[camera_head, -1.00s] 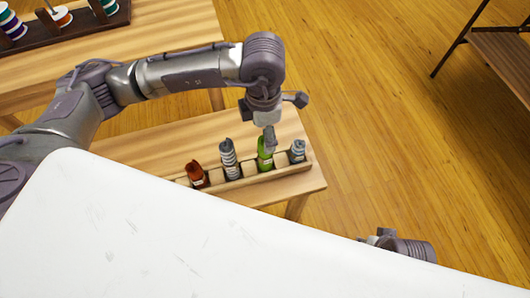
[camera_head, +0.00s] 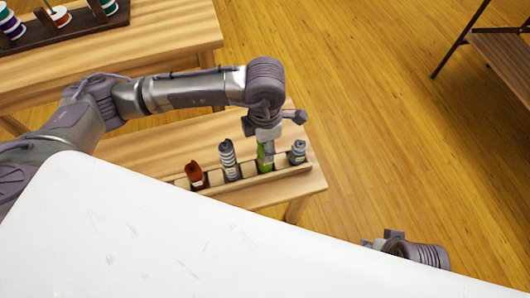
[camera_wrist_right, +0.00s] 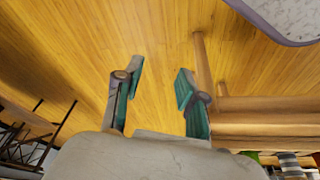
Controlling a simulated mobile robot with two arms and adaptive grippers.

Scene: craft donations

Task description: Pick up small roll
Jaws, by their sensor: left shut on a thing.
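A wooden rack (camera_head: 285,173) on a low wooden table holds several small upright rolls or bottles. From left they are an orange-brown one (camera_head: 195,176), a grey-and-white striped one (camera_head: 228,160), a green one (camera_head: 265,164) and a small grey striped one (camera_head: 298,152). My left gripper (camera_head: 264,148) points down over the green one and is shut on it; the fingers hide its upper part. The green one stands in its slot in the rack. My right gripper (camera_wrist_right: 160,85) is open and empty, its fingers well apart above the floor.
A white surface (camera_head: 180,235) fills the near foreground. Another wooden table (camera_head: 150,55) at the upper left carries a dark rack (camera_head: 70,35) of thread spools. A dark-legged table (camera_head: 505,55) stands at the upper right. The wooden floor between is clear.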

